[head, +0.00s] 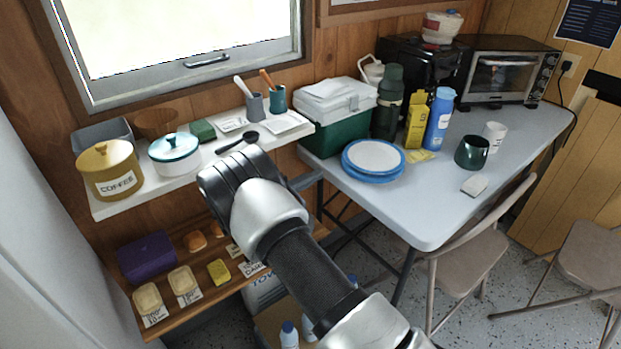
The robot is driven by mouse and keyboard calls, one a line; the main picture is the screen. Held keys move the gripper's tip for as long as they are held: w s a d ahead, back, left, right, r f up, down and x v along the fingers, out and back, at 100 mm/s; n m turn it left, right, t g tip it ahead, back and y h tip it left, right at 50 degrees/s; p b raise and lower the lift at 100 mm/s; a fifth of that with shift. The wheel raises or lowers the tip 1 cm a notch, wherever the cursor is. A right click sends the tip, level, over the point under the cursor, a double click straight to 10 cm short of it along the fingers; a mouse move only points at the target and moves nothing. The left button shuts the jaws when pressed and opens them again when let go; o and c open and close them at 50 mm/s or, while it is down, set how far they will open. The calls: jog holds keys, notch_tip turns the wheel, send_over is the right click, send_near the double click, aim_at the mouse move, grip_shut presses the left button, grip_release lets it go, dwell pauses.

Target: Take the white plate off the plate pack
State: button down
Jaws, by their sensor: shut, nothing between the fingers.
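The white plate (376,155) lies flat on top of the plate pack (366,175), a short stack of blue plates near the left end of the grey table. A blue rim shows all around the white plate. My arm reaches up from the bottom of the head view, and its dark end link is left of the plates, in front of the wall shelf. Nothing covers the white plate in this view.
A green and white cooler (338,115), a dark green flask (387,102), a yellow box (416,120) and a blue bottle (438,118) stand behind the plates. A dark green mug (472,152) is to the right. The table (420,205) is clear in front. A chair (468,258) stands at its front edge.

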aim_at(363, 170)
jog(key=w+d, duration=0.1)
jog(key=d, duration=0.1)
jog(key=w+d+b, duration=0.1)
jog(key=d, duration=0.2)
jog(key=w+d, duration=0.1)
jog(key=d, duration=0.2)
jog(key=shift+d, duration=0.15)
jog(key=shift+s+d+b, duration=0.1)
jog(key=shift+d+b, duration=0.2)
jog(key=shift+d, duration=0.05)
jog(key=shift+d, duration=0.1)
jog(key=shift+s+d+p, duration=0.25)
jog(key=shift+d+p, duration=0.25)
jog(key=shift+d, duration=0.8)
jog(key=shift+s+d+p, duration=0.25)
jog(key=shift+d+p, duration=0.25)
jog(key=shift+d, duration=0.75)
